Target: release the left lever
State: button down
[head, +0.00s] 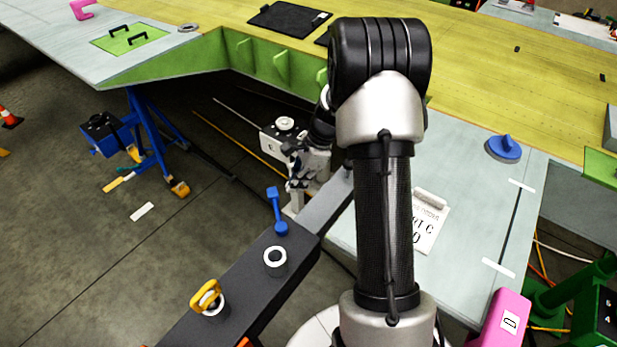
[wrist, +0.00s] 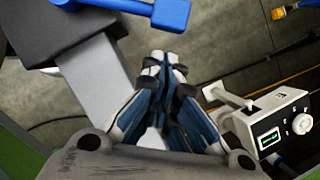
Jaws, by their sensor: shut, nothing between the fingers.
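A blue lever (head: 276,212) stands up from the end of a dark beam (head: 225,320); its flat blue end also shows at the top of the wrist view (wrist: 170,12). A yellow looped handle (head: 206,294) sits further left on the same beam. Which one is the left lever I cannot tell for certain. My gripper (head: 296,184) is beyond the beam's end, just right of the blue lever and apart from it. In the wrist view its fingers (wrist: 165,62) are together and empty, below the blue lever's end. My arm hides part of the area behind it.
A white box with a knob (head: 275,140) is just behind my gripper; in the wrist view it shows a T-handle and green display (wrist: 268,138). A grey panel (head: 465,205) lies right, with a blue knob (head: 503,147). A blue stand (head: 150,135) is left, with open floor before it.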

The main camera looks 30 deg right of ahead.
jog(key=shift+w+a, duration=0.25)
jog(key=shift+a, duration=0.6)
jog(key=shift+w+a, duration=0.1)
jog(key=shift+w+a+n, duration=0.15)
jog(key=shift+a+n, duration=0.1)
jog(key=shift+n, duration=0.15)
jog(key=a+n+g+h+p, duration=0.2)
jog(key=a+n+g+p, duration=0.3)
jog(key=a+n, duration=0.9)
jog(key=shift+w+a+n+p, duration=0.3)
jog(key=shift+a+p, duration=0.05)
jog(key=shift+p, duration=0.05)
